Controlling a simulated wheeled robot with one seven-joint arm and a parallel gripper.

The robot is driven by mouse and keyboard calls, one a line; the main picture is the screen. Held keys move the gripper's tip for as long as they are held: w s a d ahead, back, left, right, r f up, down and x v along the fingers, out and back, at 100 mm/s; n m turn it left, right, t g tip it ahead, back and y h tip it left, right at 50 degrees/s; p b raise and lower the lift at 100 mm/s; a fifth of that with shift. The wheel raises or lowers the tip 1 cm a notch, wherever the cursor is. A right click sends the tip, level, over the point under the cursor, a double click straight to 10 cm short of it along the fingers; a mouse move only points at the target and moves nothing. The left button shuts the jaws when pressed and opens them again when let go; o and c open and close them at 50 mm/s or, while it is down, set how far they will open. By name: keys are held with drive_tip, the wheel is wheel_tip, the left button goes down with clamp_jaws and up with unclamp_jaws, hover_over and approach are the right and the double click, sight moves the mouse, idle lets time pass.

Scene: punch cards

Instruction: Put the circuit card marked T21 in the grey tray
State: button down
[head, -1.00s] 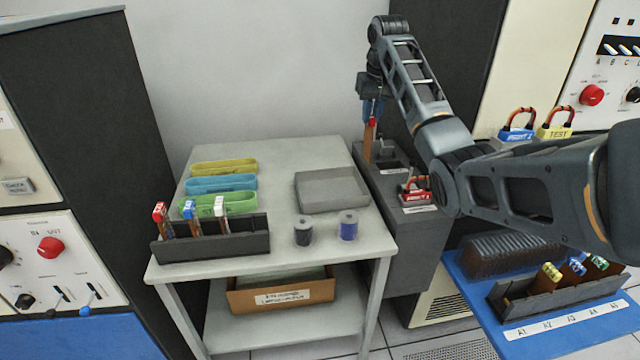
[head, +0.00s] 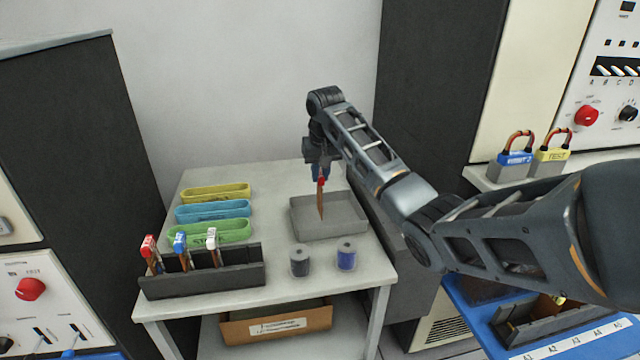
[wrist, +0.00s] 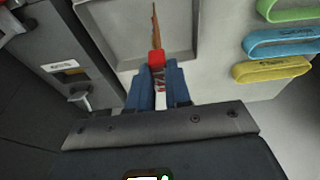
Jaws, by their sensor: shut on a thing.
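My gripper (head: 321,174) is shut on a circuit card (head: 321,202), a brown board with a red handle, and holds it upright. The card hangs over the grey tray (head: 350,230) on the table; I cannot tell whether its lower end touches the tray floor. In the wrist view my gripper's blue fingers (wrist: 158,88) pinch the red handle, and the card (wrist: 155,32) stretches over the grey tray (wrist: 100,18). The mark on the card cannot be read.
On the table (head: 275,178) are a dark rack (head: 205,281) with red, blue and white-topped cards, yellow (head: 216,193), blue (head: 213,211) and green (head: 208,231) holders, and two spools (head: 300,261). Padlocks (head: 514,164) stand at right. The wall side is clear.

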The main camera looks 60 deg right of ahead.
sight(320, 186)
drive_tip(key=shift+a+f+p, duration=0.15)
drive_tip(key=shift+f+p, duration=0.15)
drive_tip(key=shift+f, duration=1.95)
drive_tip(key=c, duration=1.1)
unclamp_jaws()
drive_tip(key=shift+o, duration=0.2)
drive_tip(key=v, duration=1.2)
drive_tip(key=shift+b, duration=0.3)
drive_tip(key=shift+w, duration=0.1)
